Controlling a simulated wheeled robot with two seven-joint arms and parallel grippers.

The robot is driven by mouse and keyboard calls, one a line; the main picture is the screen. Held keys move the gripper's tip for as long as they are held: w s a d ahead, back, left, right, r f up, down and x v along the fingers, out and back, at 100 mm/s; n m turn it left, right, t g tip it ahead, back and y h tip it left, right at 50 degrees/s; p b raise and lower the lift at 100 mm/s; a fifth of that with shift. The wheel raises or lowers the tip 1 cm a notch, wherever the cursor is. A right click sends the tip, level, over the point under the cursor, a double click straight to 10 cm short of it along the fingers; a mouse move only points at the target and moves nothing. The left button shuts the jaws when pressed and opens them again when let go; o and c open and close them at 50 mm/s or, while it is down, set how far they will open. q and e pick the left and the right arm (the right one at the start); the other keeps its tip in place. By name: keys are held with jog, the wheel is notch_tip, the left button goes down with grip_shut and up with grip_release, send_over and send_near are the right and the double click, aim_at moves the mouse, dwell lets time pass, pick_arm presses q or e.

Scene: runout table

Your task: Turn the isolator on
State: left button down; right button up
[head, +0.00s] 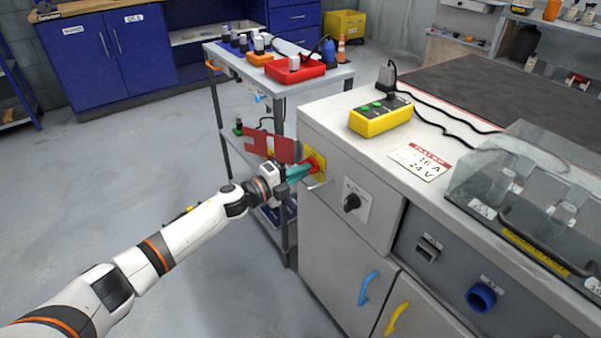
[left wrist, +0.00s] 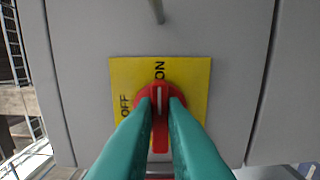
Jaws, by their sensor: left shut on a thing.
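The isolator has a red knob (head: 313,163) on a yellow plate (head: 320,172) at the left end of the grey cabinet's front. In the left wrist view the knob (left wrist: 160,142) sits on the yellow plate (left wrist: 190,75), marked OFF at left and ON at top. The knob stands upright in that view, its white line pointing at ON. My left gripper (head: 304,171) has its teal fingers shut on the knob, one on each side, as the left wrist view also shows (left wrist: 160,108). The fingers hide part of the knob. My right gripper is not in view.
A yellow button box (head: 380,117) and a clear cover (head: 505,185) are on the cabinet top. A cart (head: 345,74) with a red tray (head: 294,70) stands behind. Open floor lies at left.

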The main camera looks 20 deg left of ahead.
pick_arm(q)
jog(key=shift+f, duration=0.1)
jog(key=c, duration=1.5)
grip_release()
